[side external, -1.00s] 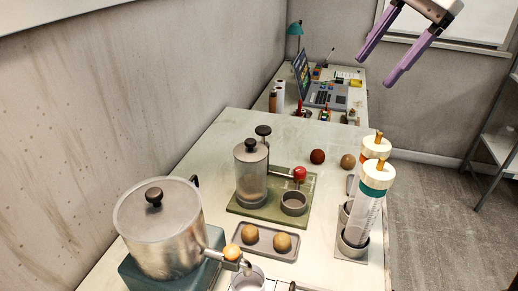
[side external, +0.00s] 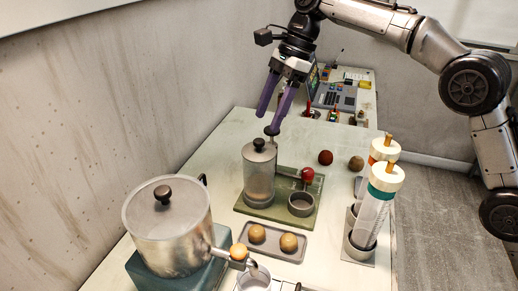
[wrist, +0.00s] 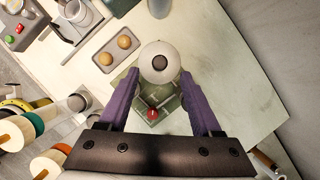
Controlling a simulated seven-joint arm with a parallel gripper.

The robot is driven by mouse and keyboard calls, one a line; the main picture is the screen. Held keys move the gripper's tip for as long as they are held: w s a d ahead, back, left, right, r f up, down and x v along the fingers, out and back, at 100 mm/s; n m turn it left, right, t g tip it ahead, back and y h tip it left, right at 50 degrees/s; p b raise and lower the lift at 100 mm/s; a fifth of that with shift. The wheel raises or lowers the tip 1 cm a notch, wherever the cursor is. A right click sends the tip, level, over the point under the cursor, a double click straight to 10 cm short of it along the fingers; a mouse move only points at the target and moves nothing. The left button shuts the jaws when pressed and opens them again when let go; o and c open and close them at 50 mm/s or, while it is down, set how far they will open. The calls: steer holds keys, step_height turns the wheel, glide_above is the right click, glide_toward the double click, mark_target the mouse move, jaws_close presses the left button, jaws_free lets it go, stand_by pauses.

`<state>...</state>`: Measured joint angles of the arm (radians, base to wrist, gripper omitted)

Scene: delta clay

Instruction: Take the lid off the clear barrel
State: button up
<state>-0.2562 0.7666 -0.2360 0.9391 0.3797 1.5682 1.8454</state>
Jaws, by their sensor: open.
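A see-through grey barrel (side external: 259,178) stands upright on a green board (side external: 285,213) in the side view. Its flat grey lid (side external: 246,152) is on and has a round black knob (side external: 259,144). In the wrist view the lid (wrist: 147,58) is seen from above, with the knob (wrist: 159,62) near its middle. My gripper (side external: 266,124) is open and empty, with its purple fingers pointing down above the barrel. In the wrist view the fingers (wrist: 160,72) lie to either side of the lid, apart from it.
A red ball (side external: 307,174) on a lever and a grey cup (side external: 301,204) are beside the barrel. A large lidded pot (side external: 165,235) stands front left. A tray (side external: 262,250) with two tan balls is in front. White-capped tubes (side external: 375,205) stand upright at right.

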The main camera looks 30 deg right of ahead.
mark_target(259, 140)
steer(key=shift+x, duration=2.75)
jaws_close()
